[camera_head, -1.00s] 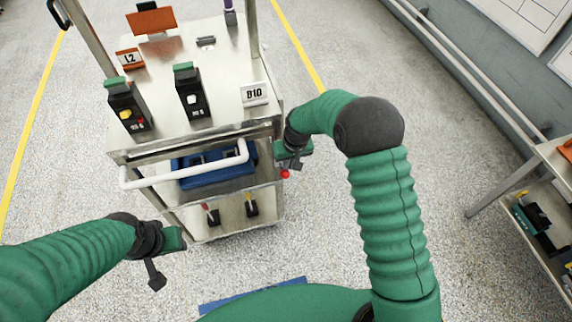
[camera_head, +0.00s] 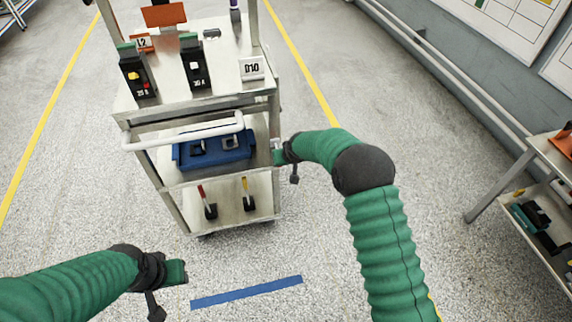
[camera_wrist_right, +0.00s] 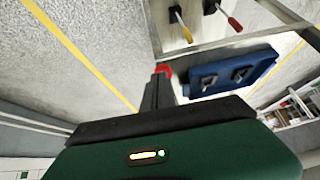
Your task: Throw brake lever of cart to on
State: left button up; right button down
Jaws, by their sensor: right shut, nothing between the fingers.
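The cart (camera_head: 205,103) stands ahead of me with its white push handle (camera_head: 185,135) facing me. A red knob (camera_wrist_right: 163,69), likely the brake lever's end, shows at the tip of my right gripper (camera_wrist_right: 160,88) in the right wrist view; I cannot tell if they touch. In the head view my right gripper (camera_head: 278,152) is beside the cart's right side and hides that knob. It is shut and empty. On the low shelf stand a red-handled lever (camera_head: 205,197) and a yellow-handled lever (camera_head: 247,192). My left gripper (camera_head: 176,272) is low at the left, away from the cart; its fingers are unclear.
A blue tray (camera_head: 213,152) lies on the middle shelf. Breakers (camera_head: 194,66) and a D10 sign (camera_head: 252,68) are on the top. A blue floor strip (camera_head: 246,293) lies before the cart. A side bench (camera_head: 553,150) and wall rail stand right. Floor between is clear.

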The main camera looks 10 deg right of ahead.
pick_arm(q)
jog(key=shift+a+f+b, duration=0.1)
jog(key=shift+f+b, duration=0.3)
jog(key=shift+f, duration=0.15)
pick_arm(e)
notch_tip(320, 180, down, 3)
jog(key=shift+r, duration=0.2)
jog(key=shift+s+a, duration=0.1)
pick_arm(q)
jog(key=shift+r, duration=0.1)
